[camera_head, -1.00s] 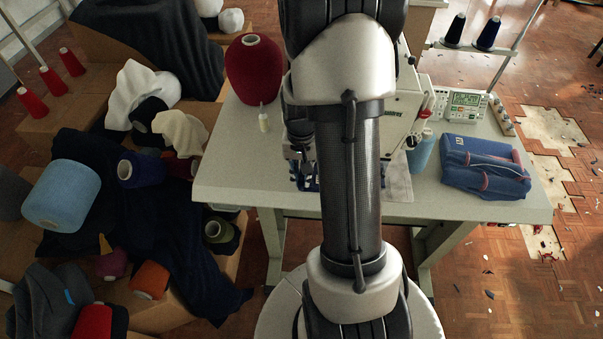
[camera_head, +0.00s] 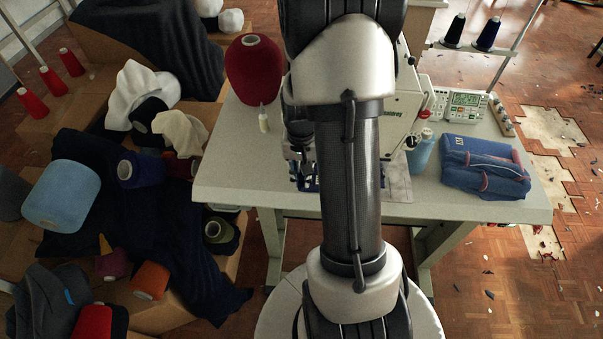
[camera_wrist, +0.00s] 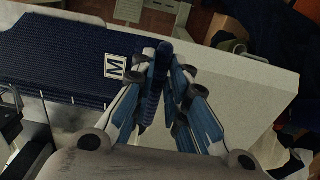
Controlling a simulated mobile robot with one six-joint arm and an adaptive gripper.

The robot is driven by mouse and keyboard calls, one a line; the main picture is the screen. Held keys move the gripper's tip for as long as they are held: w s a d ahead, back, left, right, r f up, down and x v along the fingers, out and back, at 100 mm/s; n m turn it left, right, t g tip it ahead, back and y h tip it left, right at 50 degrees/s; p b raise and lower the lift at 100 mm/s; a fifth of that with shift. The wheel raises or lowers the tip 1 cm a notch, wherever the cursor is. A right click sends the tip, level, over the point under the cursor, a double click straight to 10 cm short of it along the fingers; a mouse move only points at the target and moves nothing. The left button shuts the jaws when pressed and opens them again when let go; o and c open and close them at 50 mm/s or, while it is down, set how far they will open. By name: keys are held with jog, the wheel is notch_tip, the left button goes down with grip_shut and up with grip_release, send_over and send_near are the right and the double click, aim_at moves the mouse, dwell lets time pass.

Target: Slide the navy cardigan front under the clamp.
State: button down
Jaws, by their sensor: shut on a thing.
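The navy cardigan front (camera_wrist: 60,62) is a ribbed knit panel with a white M label (camera_wrist: 115,65), lying across the upper left of the wrist view. My gripper (camera_wrist: 160,72) is shut on its right end, and a narrow roll of navy knit shows between the fingers. The panel's far left end runs out of the frame. Dark and metal machine parts (camera_wrist: 10,122) stand at the left edge of the wrist view, beside the panel; I cannot tell which part is the clamp. In the head view my arm hides the gripper and most of the panel.
The pale table (camera_head: 240,180) has free room at its left front. A red yarn cone (camera_head: 254,70) and small bottle (camera_head: 263,120) stand at the back left.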

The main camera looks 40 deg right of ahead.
dwell(0.4)
jog(key=c, duration=1.5)
grip_release()
notch_tip(320, 180, up, 12)
